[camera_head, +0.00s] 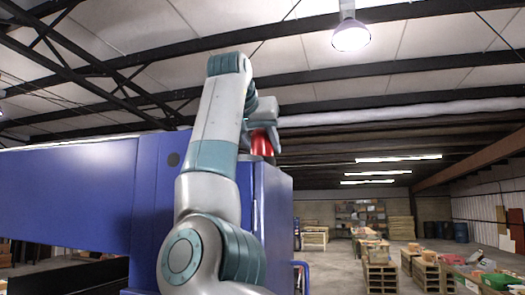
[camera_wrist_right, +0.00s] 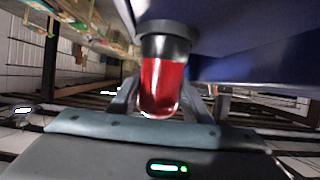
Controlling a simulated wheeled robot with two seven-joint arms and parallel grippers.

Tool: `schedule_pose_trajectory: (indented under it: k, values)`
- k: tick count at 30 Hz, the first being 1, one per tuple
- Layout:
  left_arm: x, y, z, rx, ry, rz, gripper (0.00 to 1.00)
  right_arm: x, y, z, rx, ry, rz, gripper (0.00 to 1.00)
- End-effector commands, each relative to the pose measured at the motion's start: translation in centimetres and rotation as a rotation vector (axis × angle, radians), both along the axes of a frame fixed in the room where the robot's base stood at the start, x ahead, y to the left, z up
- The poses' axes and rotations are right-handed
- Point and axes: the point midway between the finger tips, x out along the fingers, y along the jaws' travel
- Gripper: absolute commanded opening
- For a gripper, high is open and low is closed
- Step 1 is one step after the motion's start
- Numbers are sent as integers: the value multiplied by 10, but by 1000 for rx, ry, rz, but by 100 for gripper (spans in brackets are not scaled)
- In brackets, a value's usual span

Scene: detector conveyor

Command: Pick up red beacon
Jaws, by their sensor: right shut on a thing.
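The red beacon (camera_wrist_right: 161,84) has a translucent red dome and a dark grey collar. It shows large in the right wrist view, between the fingers of my right gripper (camera_wrist_right: 160,102). In the head view the beacon (camera_head: 263,142) is a small red shape at the top of the blue machine (camera_head: 158,185), partly hidden by my right gripper (camera_head: 262,122). My right gripper is shut on the beacon. The beacon's collar is close to the blue surface, and I cannot tell whether they touch. My left gripper is not in view.
The blue machine fills the left and middle of the head view, close to my right arm. Pallets with boxes (camera_head: 380,275) stand on the floor at the right. Shelves (camera_head: 360,213) stand far back. Open floor (camera_head: 335,262) lies right of the machine.

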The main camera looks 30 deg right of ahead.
Motion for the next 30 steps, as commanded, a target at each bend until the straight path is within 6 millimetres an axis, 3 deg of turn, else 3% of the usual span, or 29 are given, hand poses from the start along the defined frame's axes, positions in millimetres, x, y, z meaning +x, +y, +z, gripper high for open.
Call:
schedule_pose_trajectory:
  k: [13, 24, 30]
  values:
    - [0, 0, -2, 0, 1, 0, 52, -1, 0, 12, -3, -1, 0, 16]
    - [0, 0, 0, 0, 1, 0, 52, -2, -1, 44, -1, 0, -1, 16]
    - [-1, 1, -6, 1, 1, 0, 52, -40, -33, 70, 0, -5, -3, 16]
